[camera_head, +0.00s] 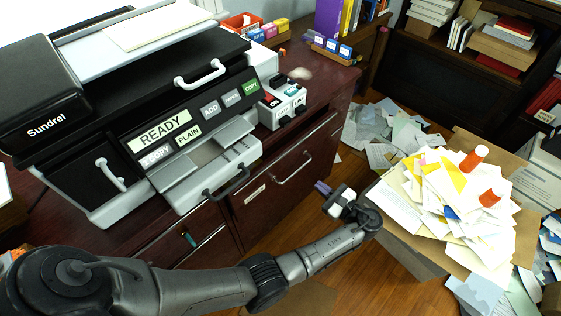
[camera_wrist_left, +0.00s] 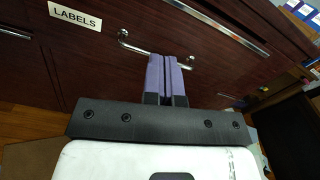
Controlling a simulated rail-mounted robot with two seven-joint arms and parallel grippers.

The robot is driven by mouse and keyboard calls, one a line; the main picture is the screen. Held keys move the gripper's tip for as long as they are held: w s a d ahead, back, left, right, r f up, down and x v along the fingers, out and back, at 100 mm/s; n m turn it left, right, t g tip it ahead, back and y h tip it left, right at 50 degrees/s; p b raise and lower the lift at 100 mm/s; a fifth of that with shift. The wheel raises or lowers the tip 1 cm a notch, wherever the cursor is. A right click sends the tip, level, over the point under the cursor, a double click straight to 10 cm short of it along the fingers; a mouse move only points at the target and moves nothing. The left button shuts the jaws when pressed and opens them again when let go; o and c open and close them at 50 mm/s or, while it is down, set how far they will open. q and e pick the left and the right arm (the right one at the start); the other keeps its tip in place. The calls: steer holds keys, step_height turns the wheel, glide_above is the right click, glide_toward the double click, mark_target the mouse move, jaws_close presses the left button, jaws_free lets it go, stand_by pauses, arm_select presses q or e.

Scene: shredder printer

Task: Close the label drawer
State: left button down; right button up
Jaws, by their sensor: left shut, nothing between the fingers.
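The label drawer (camera_head: 278,190) has a dark reddish-brown front in the desk's lower right part. Its silver bar handle (camera_head: 292,168) and pale label plate (camera_head: 255,194) face me. In the left wrist view the plate (camera_wrist_left: 75,16) reads LABELS, and the handle (camera_wrist_left: 137,47) runs behind my fingertips. My left gripper (camera_head: 322,188) is shut and empty, its purple fingers together, pointing at the drawer front. In the left wrist view the fingertips (camera_wrist_left: 168,57) overlap the handle's middle; I cannot tell whether they touch it. Any gap behind the drawer front is not clear. My right gripper is not in view.
A Sundrel printer (camera_head: 150,120) and a small switch box (camera_head: 282,103) stand on the desk. Another drawer (camera_head: 185,240) is at its left. A cardboard box heaped with papers (camera_head: 440,200) and orange-capped bottles stands to the right of my gripper. Papers litter the floor.

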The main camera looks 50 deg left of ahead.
arm_select(q)
steer(key=m, duration=0.2)
steer(key=b, duration=0.4)
glide_toward(282, 158)
steer(key=shift+m, duration=0.4)
steer(key=a, duration=0.6)
steer(key=shift+w+f, duration=0.1)
steer(key=shift+f, duration=0.15)
steer(key=shift+a+r, duration=0.1)
steer(key=shift+a, duration=0.6)
